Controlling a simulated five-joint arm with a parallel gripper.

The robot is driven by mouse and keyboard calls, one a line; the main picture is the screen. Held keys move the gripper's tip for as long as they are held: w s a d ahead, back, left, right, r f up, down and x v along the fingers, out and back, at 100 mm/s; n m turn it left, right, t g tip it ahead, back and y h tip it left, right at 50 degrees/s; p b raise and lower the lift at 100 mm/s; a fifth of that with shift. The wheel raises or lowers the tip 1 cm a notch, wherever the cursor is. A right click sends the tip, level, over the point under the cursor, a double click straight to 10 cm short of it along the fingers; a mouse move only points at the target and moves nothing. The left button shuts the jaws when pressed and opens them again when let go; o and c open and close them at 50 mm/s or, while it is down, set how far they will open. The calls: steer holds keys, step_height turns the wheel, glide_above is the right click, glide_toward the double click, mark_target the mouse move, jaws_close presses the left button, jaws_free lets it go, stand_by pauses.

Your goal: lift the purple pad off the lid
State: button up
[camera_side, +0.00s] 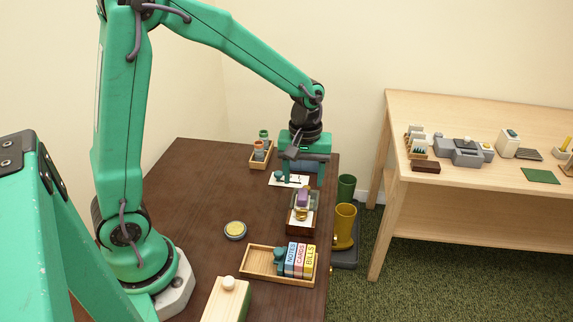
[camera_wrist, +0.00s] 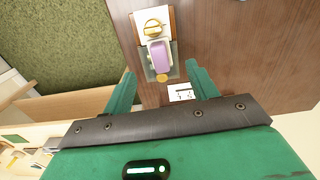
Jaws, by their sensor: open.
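The purple pad (camera_wrist: 160,58) is a small rounded block in the wrist view, lying on a pale grey-green piece (camera_wrist: 176,72) that looks like the lid. In the side view the pad (camera_side: 302,197) sits on top of a small stack near the table's right edge. My gripper (camera_wrist: 162,83) is open and empty. Its two green fingers stand apart to the left and right of the pad's near end, not touching it. In the side view my gripper (camera_side: 296,178) is behind the pad and above the table. Its fingertips are partly hard to make out there.
A white-topped brown block with a gold knob (camera_wrist: 153,26) adjoins the pad's far end. A wooden tray (camera_side: 258,262) of labelled boxes and a round tin (camera_side: 235,230) stand on the brown table (camera_side: 190,185).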

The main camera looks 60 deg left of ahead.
mark_target(303, 193)
steer(key=shift+f, duration=0.7)
steer(key=shift+f, duration=0.1)
steer(key=shift+a+f, duration=0.1)
steer(key=shift+f, duration=2.4)
steer(key=c, duration=1.1)
